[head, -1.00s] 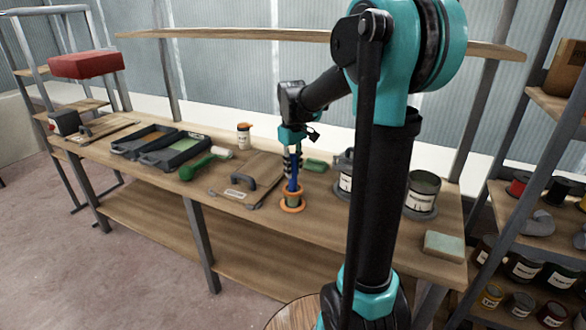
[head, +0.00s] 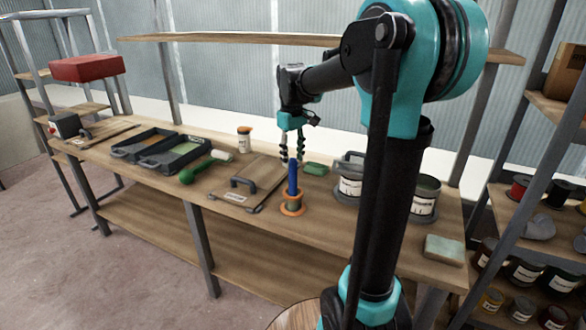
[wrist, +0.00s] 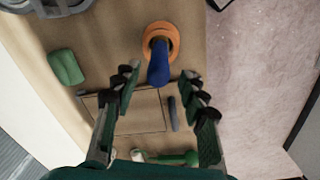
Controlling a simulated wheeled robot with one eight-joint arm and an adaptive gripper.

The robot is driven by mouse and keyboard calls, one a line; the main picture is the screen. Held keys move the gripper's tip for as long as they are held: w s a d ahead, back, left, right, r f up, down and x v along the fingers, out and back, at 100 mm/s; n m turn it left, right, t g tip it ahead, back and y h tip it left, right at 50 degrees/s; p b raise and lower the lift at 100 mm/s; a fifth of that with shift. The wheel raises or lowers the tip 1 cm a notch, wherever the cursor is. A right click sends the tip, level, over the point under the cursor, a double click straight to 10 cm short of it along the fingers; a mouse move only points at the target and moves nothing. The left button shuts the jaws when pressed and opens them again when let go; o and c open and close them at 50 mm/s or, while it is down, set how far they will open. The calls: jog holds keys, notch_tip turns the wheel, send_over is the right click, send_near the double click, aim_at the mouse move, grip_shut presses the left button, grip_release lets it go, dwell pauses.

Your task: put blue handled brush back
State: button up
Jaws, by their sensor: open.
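The blue handled brush (head: 292,177) stands upright in an orange-rimmed holder (head: 291,209) near the front edge of the workbench, its blue handle pointing up. The wrist view also shows the blue handle (wrist: 158,66) rising out of the orange ring (wrist: 172,37). My gripper (head: 291,158) is open and empty, behind and above the brush in the head view. In the wrist view my gripper (wrist: 163,75) has its fingers spread wide, with the handle between and just beyond the tips. The brush's lower end is hidden in the holder.
A board with a dark handle (head: 243,182) lies left of the holder. A green block (head: 315,168) lies behind it, and paint cans (head: 424,196) stand to the right. A green roller (head: 196,172) and trays (head: 176,153) lie further left. The bench's front edge is close.

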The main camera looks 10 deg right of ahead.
notch_tip(320, 180, up, 6)
jog(key=shift+s+r, duration=0.1)
dwell(0.6)
